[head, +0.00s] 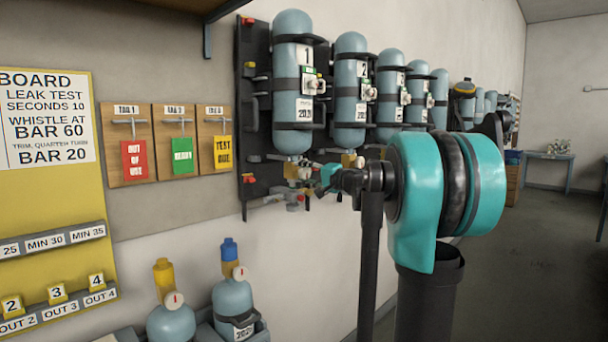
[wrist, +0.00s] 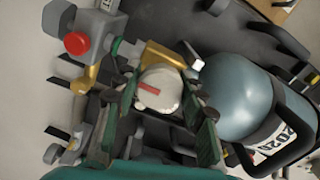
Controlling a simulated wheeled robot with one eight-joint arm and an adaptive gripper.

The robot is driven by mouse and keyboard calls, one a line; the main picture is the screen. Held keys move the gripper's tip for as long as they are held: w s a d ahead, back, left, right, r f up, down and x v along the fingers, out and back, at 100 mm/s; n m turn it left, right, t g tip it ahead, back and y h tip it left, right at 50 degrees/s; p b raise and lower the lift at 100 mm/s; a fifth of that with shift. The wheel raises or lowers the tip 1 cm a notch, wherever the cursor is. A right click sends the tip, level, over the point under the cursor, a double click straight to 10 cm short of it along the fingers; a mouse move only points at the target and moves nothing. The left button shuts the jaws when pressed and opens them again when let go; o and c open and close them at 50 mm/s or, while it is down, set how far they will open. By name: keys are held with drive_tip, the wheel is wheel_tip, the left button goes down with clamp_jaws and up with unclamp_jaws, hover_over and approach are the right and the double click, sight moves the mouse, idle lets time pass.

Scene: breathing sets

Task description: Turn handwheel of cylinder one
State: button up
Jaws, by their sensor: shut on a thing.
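Cylinder one (head: 292,95) is a blue-grey bottle with a "1" label, hanging valve-down at the left end of the wall row. My gripper (head: 322,180) reaches in from the right just under it, by the brass valve. In the wrist view my gripper (wrist: 160,100) has its two dark green fingers on either side of a white round handwheel (wrist: 158,100) with a red mark, and is shut on it. The bottle beside it (wrist: 232,98) shows part of a "2020" label; its number is out of sight. In the head view my gripper partly hides the valve.
Cylinder two (head: 351,95) hangs close to the right, with more bottles beyond. A grey block with a red knob (wrist: 76,43) sits near the handwheel. Two bottles (head: 233,300) stand below. Tag boards (head: 160,112) hang to the left; open floor lies right.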

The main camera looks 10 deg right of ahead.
idle(0.3)
drive_tip(key=o, duration=1.2)
drive_tip(key=shift+c, duration=0.2)
drive_tip(key=shift+d, duration=0.1)
drive_tip(key=v, duration=1.2)
drive_tip(key=shift+f, duration=0.15)
